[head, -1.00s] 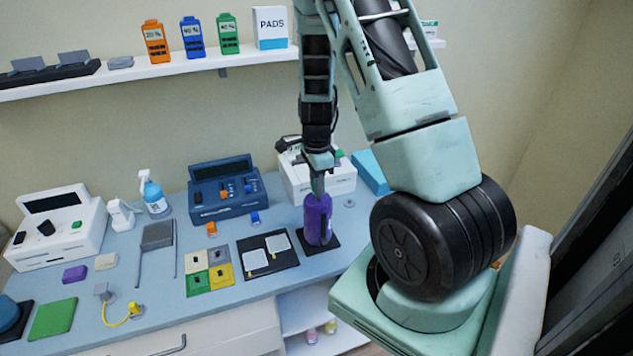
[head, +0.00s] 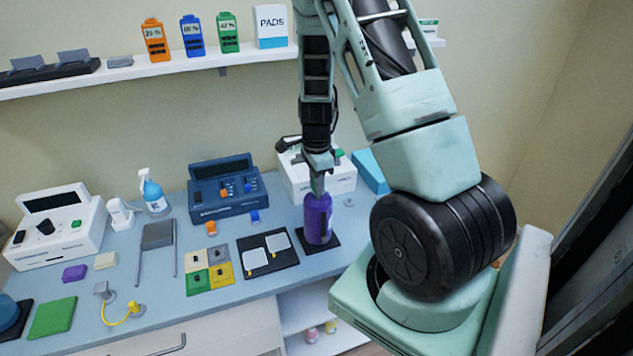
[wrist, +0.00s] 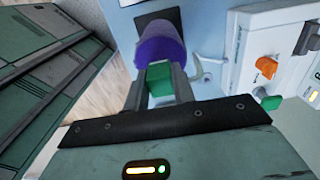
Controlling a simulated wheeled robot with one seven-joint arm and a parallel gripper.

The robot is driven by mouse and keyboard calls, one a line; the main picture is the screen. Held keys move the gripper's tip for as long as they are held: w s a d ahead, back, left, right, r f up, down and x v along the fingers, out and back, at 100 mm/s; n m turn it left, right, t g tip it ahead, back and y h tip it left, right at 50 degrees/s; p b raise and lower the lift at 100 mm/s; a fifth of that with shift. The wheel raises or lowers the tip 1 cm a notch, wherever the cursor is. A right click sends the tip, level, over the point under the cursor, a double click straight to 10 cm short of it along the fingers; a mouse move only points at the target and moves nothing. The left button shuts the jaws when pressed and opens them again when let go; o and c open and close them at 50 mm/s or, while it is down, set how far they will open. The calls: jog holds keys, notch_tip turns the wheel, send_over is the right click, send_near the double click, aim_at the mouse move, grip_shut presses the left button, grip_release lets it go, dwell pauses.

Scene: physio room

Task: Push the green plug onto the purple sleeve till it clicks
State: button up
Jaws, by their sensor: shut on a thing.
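The purple sleeve (head: 318,220) stands upright on a small black square mat (head: 331,243) at the right part of the bench. My gripper (head: 317,184) is directly above it, pointing down. In the wrist view, the gripper (wrist: 162,86) is shut on the green plug (wrist: 159,77), a block between the two fingers. The plug's far end meets the rim of the purple sleeve (wrist: 158,50) in that view. I cannot tell whether the plug is seated in the sleeve. In the head view the fingers mostly hide the plug.
A white device (head: 325,181) stands close behind the sleeve, with a blue box (head: 370,172) at its right. A navy console (head: 228,192) is at the left. A black tray (head: 267,262) with two white pads lies left of the sleeve. A shelf (head: 130,82) runs along the wall.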

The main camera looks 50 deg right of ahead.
jog(key=shift+f+b, duration=0.6)
jog(key=shift+f, duration=0.45)
dwell(1.9)
jog(key=shift+r, duration=0.1)
dwell(1.6)
jog(key=o, duration=0.9)
jog(key=shift+c, duration=0.2)
jog(key=shift+r+p, duration=0.15)
jog(key=shift+p, duration=0.15)
jog(key=shift+r+p, duration=3)
jog(key=shift+r, duration=0.4)
